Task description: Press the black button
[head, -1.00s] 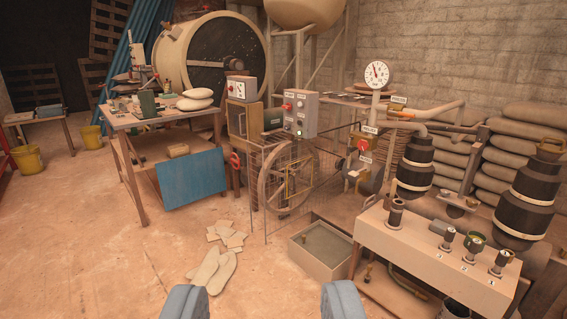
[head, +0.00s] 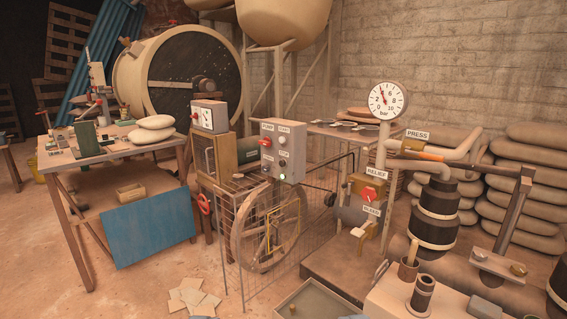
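A grey control box (head: 282,151) stands on a post behind the wire guard, left of centre. Its face carries a red button (head: 267,141), a pale one beside it, small labels and a lit green lamp (head: 283,177) at the bottom. A small dark round control, which looks like the black button (head: 283,163), sits just above the green lamp. It is too small to make out clearly. My gripper is almost wholly below the picture; only faint blue-grey slivers show at the bottom edge, well short of the box. I cannot see anything held.
A wire guard (head: 228,245) with a spoked wheel (head: 262,228) stands below the box. A cluttered table (head: 85,160) with a blue panel (head: 150,227) is at left. A gauge (head: 388,100), pipes and a red relief knob (head: 369,194) are at right.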

